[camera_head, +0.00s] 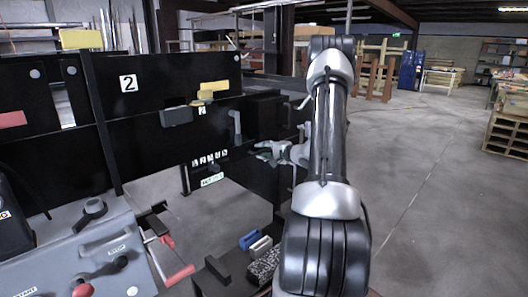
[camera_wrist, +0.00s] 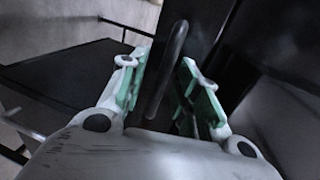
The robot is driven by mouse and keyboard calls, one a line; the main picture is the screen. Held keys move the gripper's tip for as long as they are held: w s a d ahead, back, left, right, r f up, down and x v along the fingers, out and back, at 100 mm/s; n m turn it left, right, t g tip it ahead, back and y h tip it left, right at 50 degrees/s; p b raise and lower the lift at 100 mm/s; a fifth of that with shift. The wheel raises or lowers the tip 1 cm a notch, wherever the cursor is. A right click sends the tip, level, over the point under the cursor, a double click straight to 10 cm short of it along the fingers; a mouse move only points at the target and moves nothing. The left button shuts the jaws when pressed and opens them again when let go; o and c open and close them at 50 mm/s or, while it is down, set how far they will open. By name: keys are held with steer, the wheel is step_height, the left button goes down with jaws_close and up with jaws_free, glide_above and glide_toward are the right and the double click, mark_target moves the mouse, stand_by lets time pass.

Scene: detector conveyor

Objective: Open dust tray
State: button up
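My gripper (camera_head: 264,152) reaches left toward the black machine panel in the head view. In the wrist view my gripper (camera_wrist: 160,72) is open, with one green-padded finger on each side of a dark, curved bar handle (camera_wrist: 168,72). Gaps show beside the handle, and I cannot tell whether either finger touches it. The handle stands in front of a dark, upright surface. I cannot tell for sure which part is the dust tray; a black box (camera_head: 264,112) juts from the panel just above my gripper in the head view.
The black panel (camera_head: 140,85) carries a "2" label, yellow blocks and a grey upright lever (camera_head: 237,127). A grey control box (camera_head: 85,250) with knobs and red-handled levers (camera_head: 178,275) stand at lower left. Blue and white blocks (camera_head: 255,243) sit below my gripper. Open floor lies to the right.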

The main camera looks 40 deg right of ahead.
steer(key=shift+c, duration=0.2)
jaws_close()
steer(key=shift+s, duration=0.15)
steer(key=f+v, duration=0.3)
steer(key=v, duration=1.2)
steer(key=s+f+v, duration=0.1)
steer(key=f+v, duration=0.2)
steer(key=v, duration=1.3)
steer(key=shift+s+f, duration=0.3)
steer(key=shift+s, duration=0.2)
steer(key=shift+d, duration=0.1)
steer(key=shift+o, duration=0.2)
jaws_free()
